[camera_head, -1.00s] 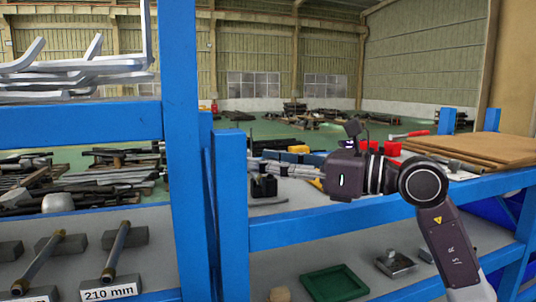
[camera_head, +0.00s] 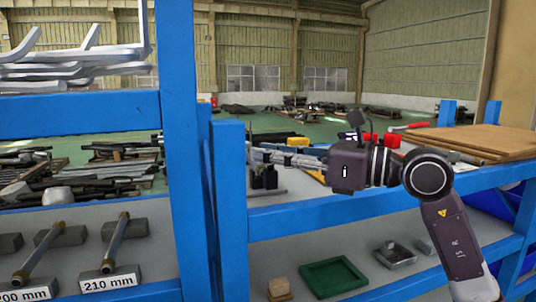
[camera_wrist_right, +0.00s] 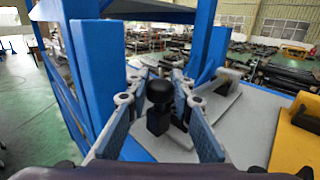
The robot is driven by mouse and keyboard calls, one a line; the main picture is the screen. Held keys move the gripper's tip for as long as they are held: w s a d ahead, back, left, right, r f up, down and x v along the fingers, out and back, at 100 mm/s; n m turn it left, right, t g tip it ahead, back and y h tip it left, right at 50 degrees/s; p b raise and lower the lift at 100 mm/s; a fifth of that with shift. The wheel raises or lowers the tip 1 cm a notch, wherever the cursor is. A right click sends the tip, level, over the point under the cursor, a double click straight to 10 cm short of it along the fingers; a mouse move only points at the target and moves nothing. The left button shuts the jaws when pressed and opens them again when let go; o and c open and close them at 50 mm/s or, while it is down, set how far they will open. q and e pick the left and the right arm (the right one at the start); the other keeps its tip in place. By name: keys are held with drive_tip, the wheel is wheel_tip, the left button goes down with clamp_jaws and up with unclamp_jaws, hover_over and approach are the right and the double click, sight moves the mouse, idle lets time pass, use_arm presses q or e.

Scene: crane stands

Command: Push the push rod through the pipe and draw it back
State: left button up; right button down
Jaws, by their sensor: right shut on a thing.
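My right gripper (camera_head: 262,157) reaches in from the right over the blue-framed shelf, its fingers pointing left. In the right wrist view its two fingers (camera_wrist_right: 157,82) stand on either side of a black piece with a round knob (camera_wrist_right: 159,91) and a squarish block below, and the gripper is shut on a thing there. I cannot tell whether this piece is the push rod's end. A small black block (camera_head: 264,177) shows under the fingertips in the head view. The pipe cannot be made out for certain. My left gripper is not in view.
A blue post (camera_head: 229,190) stands close left of the fingertips. Brass-ended rods (camera_head: 117,240) lie on grey blocks by a "210 mm" label (camera_head: 109,284). A green tray (camera_head: 333,277) sits on the lower shelf. A yellow part (camera_wrist_right: 298,140) stands right in the wrist view.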

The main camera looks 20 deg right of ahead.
drive_tip(key=s+b, duration=0.1)
drive_tip(key=s, duration=0.2)
drive_tip(key=shift+d, duration=0.1)
drive_tip(key=shift+s, duration=0.3)
drive_tip(key=shift+w, duration=0.15)
drive_tip(key=c, duration=1.9)
unclamp_jaws()
drive_tip(key=shift+c, duration=0.2)
drive_tip(key=shift+o, duration=1.4)
drive_tip(key=shift+s+r, duration=0.1)
drive_tip(key=shift+s, duration=0.2)
drive_tip(key=shift+d, duration=0.1)
drive_tip(key=shift+w, duration=0.1)
